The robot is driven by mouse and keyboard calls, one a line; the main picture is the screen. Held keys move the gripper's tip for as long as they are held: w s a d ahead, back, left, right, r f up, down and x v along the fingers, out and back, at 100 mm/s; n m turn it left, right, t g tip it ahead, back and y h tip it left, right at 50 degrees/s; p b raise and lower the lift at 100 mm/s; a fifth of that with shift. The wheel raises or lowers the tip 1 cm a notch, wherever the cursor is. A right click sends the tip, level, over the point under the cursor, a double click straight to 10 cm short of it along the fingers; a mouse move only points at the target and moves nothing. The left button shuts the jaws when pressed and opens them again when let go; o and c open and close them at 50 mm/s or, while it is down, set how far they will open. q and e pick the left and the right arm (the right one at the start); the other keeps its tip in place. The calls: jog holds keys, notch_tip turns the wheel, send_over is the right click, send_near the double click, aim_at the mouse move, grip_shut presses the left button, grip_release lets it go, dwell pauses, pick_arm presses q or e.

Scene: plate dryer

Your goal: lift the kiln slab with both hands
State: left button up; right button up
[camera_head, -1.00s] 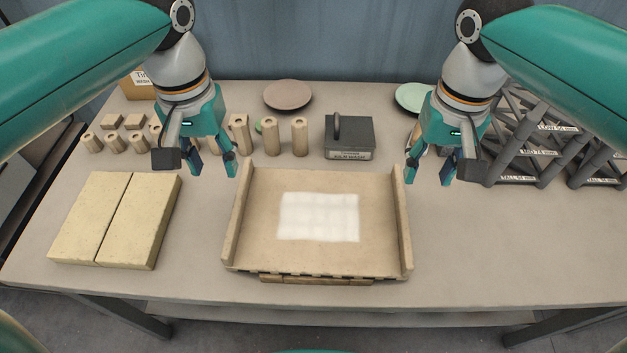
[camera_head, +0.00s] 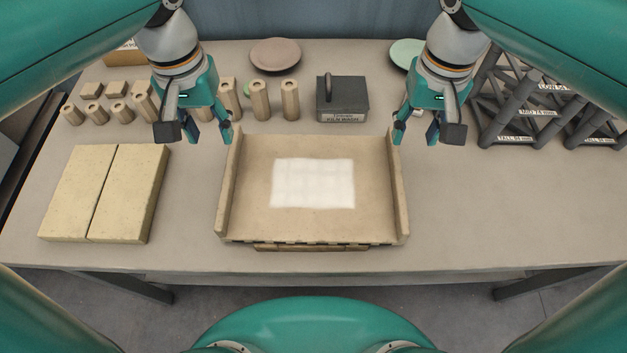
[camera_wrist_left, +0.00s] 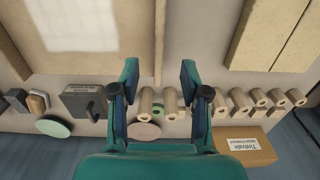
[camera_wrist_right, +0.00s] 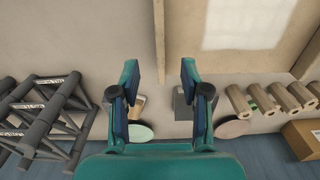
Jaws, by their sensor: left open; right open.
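The kiln slab (camera_head: 312,222) is a tan plate with raised left and right side walls and a pale patch (camera_head: 313,183) in its middle. It lies flat at the table's centre. My left gripper (camera_head: 212,138) is open and empty near the far end of the left wall; in the left wrist view this wall (camera_wrist_left: 160,35) runs up from between the fingertips. My right gripper (camera_head: 416,138) is open near the far end of the right wall; the right wrist view shows that wall (camera_wrist_right: 159,35) between the fingertips. I cannot tell whether any finger touches.
Two yellow bricks (camera_head: 105,195) lie left of the slab. Behind it stand several tan posts (camera_head: 260,98), a dark kiln wash box (camera_head: 342,98) and a pink plate (camera_head: 275,55). Dark lattice racks (camera_head: 520,105) stand at the right. The table right of the slab is clear.

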aim_at(228, 171)
pick_arm(q)
notch_tip(228, 171, down, 13)
jog(key=shift+f, duration=0.15)
pick_arm(e)
notch_tip(228, 171, down, 13)
jog(key=shift+f, duration=0.15)
pick_arm(q)
jog(key=shift+c, duration=0.2)
pick_arm(e)
jog(key=shift+c, duration=0.2)
pick_arm(q)
grip_shut()
pick_arm(e)
grip_shut()
